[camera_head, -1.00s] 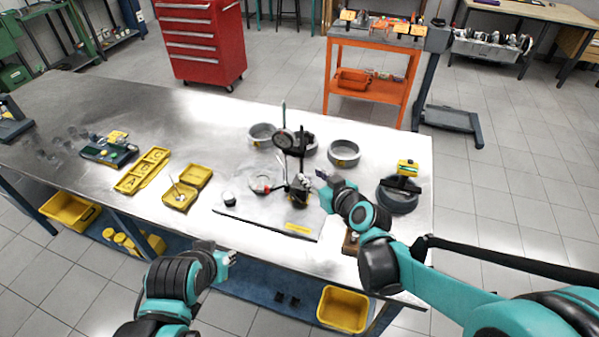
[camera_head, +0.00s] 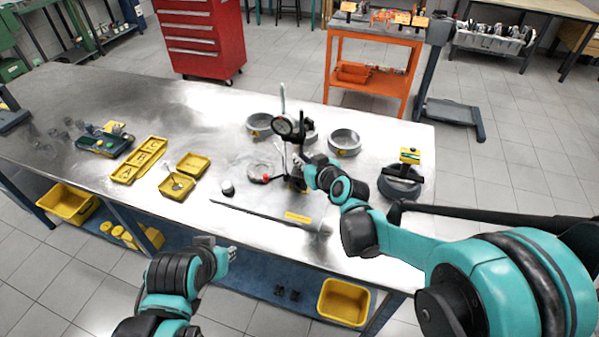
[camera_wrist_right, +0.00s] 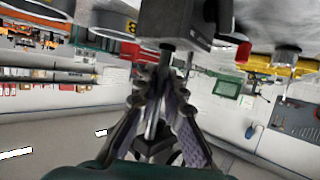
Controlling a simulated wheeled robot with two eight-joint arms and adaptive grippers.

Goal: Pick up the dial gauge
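The dial gauge (camera_head: 284,126) is a small round dial at the upper part of an upright black stand with a thin pale rod, standing on the steel table. My right gripper (camera_head: 303,168) is at the right side of this stand, below the dial, and partly covers it. In the right wrist view a dark block (camera_wrist_right: 178,18) of the stand is just beyond the fingers (camera_wrist_right: 163,92). The fingers are close together near a dark rod; whether they grip it is unclear. My left gripper (camera_head: 230,254) is in front of the table's near edge, away from the gauge, its opening unclear.
Grey rings (camera_head: 344,143) stand behind the stand, and a dark ring-shaped part (camera_head: 400,188) lies to the right. A long dark bar (camera_head: 258,215) lies in front. Yellow trays (camera_head: 174,187) sit to the left.

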